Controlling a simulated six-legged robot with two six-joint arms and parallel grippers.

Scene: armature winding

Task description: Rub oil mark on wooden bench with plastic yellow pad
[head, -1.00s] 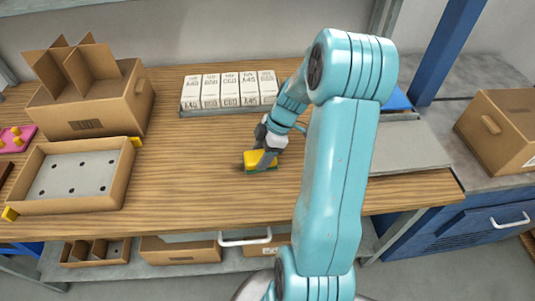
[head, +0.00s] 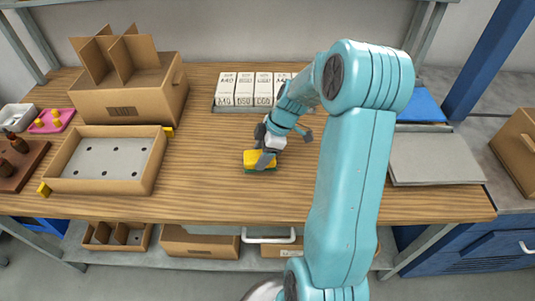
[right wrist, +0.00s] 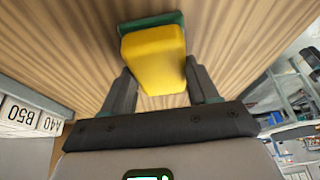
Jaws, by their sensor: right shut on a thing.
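The yellow pad (head: 259,157) has a green underside and sits low at the wooden bench top (head: 215,190), near the middle of the head view. My right gripper (head: 266,160) is shut on the pad from above. In the right wrist view the yellow pad (right wrist: 155,58) is between the two dark fingers, with its green layer facing the wood grain. I cannot tell whether the pad presses on the wood. No oil mark shows on the visible wood; the pad and my right arm hide part of it. My left gripper is not in view.
A shallow cardboard tray (head: 152,182) with a grey holed base lies left of the pad. A cardboard box with dividers (head: 130,105) stands behind it. White labelled boxes (head: 243,92) stand at the back. A grey sheet (head: 435,160) lies right. Bare wood surrounds the pad.

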